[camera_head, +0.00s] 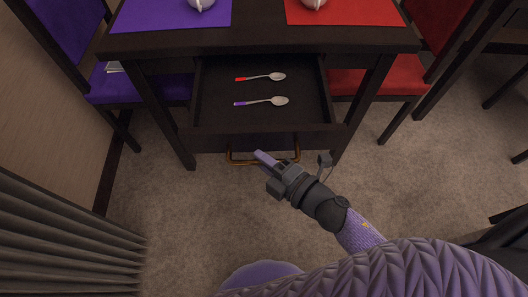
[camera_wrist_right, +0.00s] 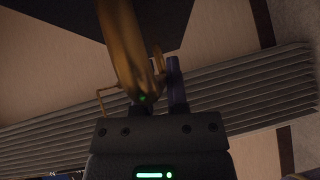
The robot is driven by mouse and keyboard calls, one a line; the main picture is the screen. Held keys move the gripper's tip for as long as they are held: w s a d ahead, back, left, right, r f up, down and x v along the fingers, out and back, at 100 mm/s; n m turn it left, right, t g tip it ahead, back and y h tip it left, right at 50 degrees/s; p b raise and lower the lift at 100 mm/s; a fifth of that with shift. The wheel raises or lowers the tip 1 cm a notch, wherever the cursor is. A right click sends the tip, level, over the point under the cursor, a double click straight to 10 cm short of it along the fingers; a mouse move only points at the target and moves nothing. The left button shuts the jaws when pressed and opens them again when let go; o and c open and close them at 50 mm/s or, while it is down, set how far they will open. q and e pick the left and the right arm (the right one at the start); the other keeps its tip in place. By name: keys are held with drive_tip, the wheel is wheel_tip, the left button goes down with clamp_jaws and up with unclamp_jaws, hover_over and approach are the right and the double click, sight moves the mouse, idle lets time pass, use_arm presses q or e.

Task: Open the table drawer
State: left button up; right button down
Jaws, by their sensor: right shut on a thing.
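The table drawer (camera_head: 210,95) is pulled out from the dark wooden table (camera_head: 270,42). A brass handle (camera_head: 240,162) is on its front. My right gripper (camera_head: 264,158) is at the handle and shut on it. In the right wrist view the brass handle (camera_wrist_right: 122,45) shows large and close at the gripper's fingers (camera_wrist_right: 160,95). Two spoons lie in the drawer: one with a red handle end (camera_head: 262,77) and one with a purple handle end (camera_head: 264,101). My left gripper is not in view.
A purple placemat (camera_head: 160,14) and a red placemat (camera_head: 350,12), each with a white cup, lie on the table. A purple chair (camera_head: 130,85) stands at left and a red chair (camera_head: 375,82) at right. Grey ribbed curtain-like panels (camera_head: 60,235) stand at lower left. Carpet in front is free.

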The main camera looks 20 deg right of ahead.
drive_tip(key=shift+s, duration=0.1)
drive_tip(key=c, duration=0.7)
unclamp_jaws()
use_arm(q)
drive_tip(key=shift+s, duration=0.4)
use_arm(e)
drive_tip(key=shift+o, duration=0.2)
use_arm(q)
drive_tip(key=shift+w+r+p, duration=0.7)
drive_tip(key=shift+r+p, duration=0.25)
drive_tip(key=shift+p, duration=0.05)
use_arm(e)
drive_tip(key=v, duration=0.9)
drive_tip(key=shift+s+d, duration=0.15)
drive_tip(key=shift+s, duration=0.25)
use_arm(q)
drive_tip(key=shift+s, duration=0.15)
